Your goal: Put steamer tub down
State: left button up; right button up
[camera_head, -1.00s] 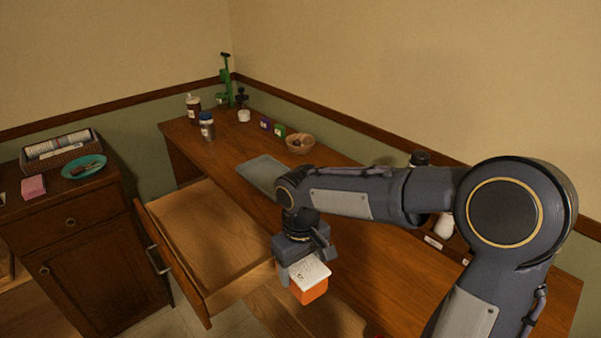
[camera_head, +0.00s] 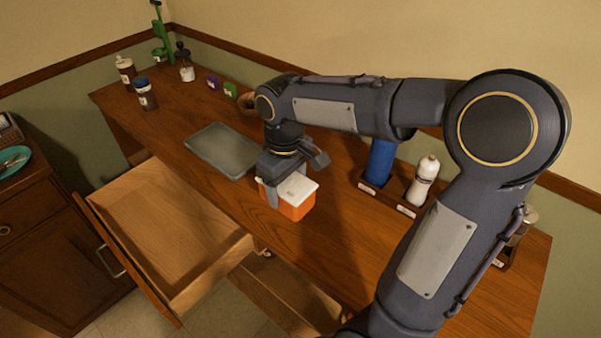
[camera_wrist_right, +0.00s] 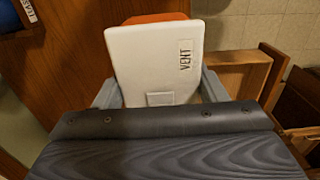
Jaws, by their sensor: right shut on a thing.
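The steamer tub (camera_head: 289,205) is an orange box with a white lid. My right gripper (camera_head: 288,190) is shut on it, with fingers on its two sides. In the head view the tub shows over the front part of the wooden counter, near the open drawer's right corner; I cannot tell whether it touches the wood. In the right wrist view the tub's white lid (camera_wrist_right: 155,62) reads "VENT" and sits between the fingers, with the orange body showing behind it. My left gripper is not in view.
A grey tray (camera_head: 224,150) lies left of the gripper. An empty drawer (camera_head: 165,225) stands open in front. A wooden caddy holds a blue bottle (camera_head: 380,163) and a white bottle (camera_head: 423,180). Jars stand at the far left. Counter (camera_head: 345,255) right of the tub is bare.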

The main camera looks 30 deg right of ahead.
jog(key=d, duration=0.1)
jog(key=d+f, duration=0.1)
jog(key=d, duration=0.1)
jog(key=w+d+f, duration=0.1)
jog(key=shift+d+p, duration=0.35)
jog(key=d+f, duration=0.1)
jog(key=f, duration=0.1)
jog(key=d+f, duration=0.2)
jog(key=w+d+f, duration=0.1)
jog(key=d+f, duration=0.1)
jog(key=shift+w+d+f, duration=0.1)
jog(key=shift+f, duration=1.6)
jog(key=shift+f, duration=0.1)
jog(key=o, duration=1.1)
